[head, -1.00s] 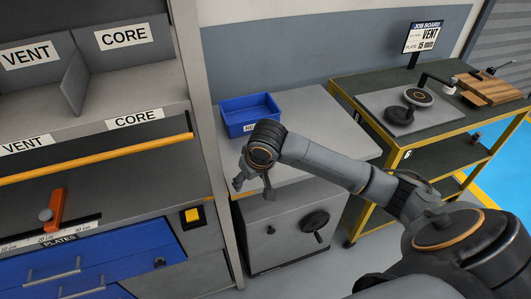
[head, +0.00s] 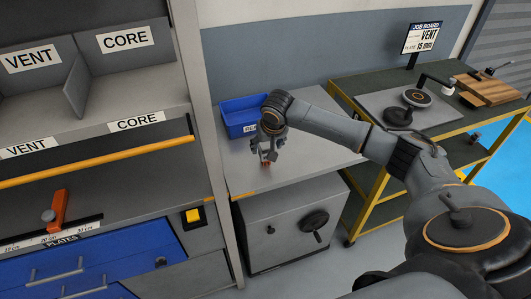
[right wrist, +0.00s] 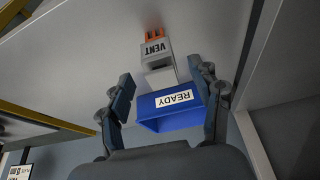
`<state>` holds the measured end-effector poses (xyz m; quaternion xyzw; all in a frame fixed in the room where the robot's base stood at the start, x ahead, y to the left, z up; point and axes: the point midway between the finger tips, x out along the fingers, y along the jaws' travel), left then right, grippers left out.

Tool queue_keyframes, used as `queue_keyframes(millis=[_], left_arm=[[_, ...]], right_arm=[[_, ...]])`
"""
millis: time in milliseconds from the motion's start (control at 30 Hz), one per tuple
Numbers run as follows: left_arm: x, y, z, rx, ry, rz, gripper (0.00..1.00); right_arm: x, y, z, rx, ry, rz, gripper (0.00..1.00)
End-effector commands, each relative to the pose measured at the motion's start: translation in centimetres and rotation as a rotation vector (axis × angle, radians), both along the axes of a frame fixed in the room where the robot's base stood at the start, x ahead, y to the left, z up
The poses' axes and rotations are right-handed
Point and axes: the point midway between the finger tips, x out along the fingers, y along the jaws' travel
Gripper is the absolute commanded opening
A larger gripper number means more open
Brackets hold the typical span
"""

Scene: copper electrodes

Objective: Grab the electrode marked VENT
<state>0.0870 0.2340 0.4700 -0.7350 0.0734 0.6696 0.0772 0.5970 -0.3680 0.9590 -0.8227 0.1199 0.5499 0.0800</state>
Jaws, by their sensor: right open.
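The electrode marked VENT (right wrist: 154,50) shows in the right wrist view as a grey block with a white VENT label and orange copper prongs at its far end. It is at the worktop, in front of the blue READY bin (right wrist: 178,115). In the head view only a small copper-coloured bit (head: 267,164) shows under my gripper. My right gripper (head: 267,155) is open above the worktop. In the right wrist view its fingers (right wrist: 160,78) stand apart, with the electrode ahead between their tips. I cannot tell whether they touch it. My left gripper is not in view.
The light worktop (head: 315,160) is clear to the right of the gripper. A shelf unit with VENT and CORE labels (head: 136,122) stands left, its upright near the worktop. A green cart (head: 345,85) stands right, with a job board (head: 424,38) reading VENT, 15 mm.

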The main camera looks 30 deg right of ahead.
Motion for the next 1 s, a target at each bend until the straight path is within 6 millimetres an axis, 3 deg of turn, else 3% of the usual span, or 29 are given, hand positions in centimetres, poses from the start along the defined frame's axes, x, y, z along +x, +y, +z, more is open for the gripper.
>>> queue_keyframes(millis=[400,700,1000], left_arm=[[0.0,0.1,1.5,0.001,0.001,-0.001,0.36],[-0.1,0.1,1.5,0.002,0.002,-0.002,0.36],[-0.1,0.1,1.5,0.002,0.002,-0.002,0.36]], right_arm=[[1.5,-0.5,-4.6,0.0,0.002,0.001,0.64],[1.7,-0.5,-4.9,0.0,0.0,0.002,0.62],[1.7,-0.5,-4.9,0.0,0.0,0.001,0.01]])
